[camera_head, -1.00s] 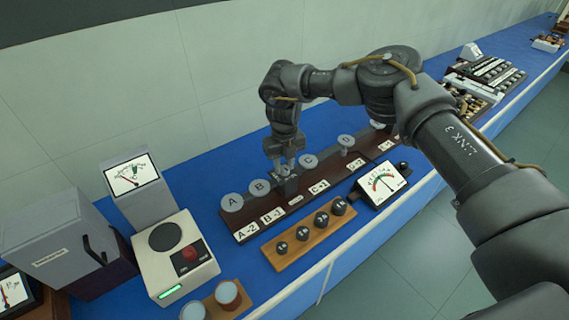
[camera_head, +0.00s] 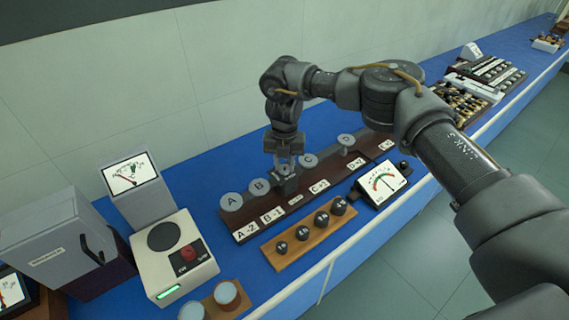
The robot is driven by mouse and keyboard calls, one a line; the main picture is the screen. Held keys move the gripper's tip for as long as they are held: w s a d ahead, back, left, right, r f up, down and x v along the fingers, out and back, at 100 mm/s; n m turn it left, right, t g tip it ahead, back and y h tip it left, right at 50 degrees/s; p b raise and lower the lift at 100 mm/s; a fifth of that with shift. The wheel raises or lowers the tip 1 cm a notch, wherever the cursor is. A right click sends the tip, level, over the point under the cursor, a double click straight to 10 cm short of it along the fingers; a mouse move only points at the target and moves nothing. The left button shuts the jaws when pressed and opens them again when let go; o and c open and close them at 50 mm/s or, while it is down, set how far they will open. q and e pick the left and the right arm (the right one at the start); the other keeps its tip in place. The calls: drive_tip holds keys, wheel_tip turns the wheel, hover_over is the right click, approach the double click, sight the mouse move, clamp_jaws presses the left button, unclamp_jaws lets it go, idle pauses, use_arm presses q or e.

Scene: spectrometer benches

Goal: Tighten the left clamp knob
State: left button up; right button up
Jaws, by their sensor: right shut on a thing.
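A long dark rail (camera_head: 228,224) on the blue bench carries round grey discs marked A (camera_head: 232,202), B (camera_head: 259,187), C (camera_head: 309,161) and D (camera_head: 346,140). A small dark block (camera_head: 289,186) stands on the rail between discs B and C. My right gripper (camera_head: 285,167) points down just above this block, its fingers close together on the small left clamp knob there. The fingers mostly hide the knob. My left gripper is not in view.
A wooden strip with several dark knobs (camera_head: 270,252) and a dial meter (camera_head: 382,184) lie in front of the rail. A white instrument (camera_head: 158,272) with a red button stands left, beside two round-topped pots (camera_head: 226,293). The wall is close behind.

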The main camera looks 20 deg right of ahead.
drive_tip(key=shift+m, duration=0.9)
drive_tip(key=m+p, duration=0.1)
drive_tip(key=m, duration=0.1)
drive_tip(key=shift+r+m, duration=0.15)
drive_tip(key=shift+m, duration=0.25)
drive_tip(key=m+p, duration=0.3)
drive_tip(key=m, duration=0.1)
drive_tip(key=shift+d, duration=0.1)
drive_tip(key=shift+m+p, duration=0.95)
drive_tip(key=shift+m, duration=0.55)
drive_tip(key=o, duration=1)
drive_tip(key=shift+c, duration=0.2)
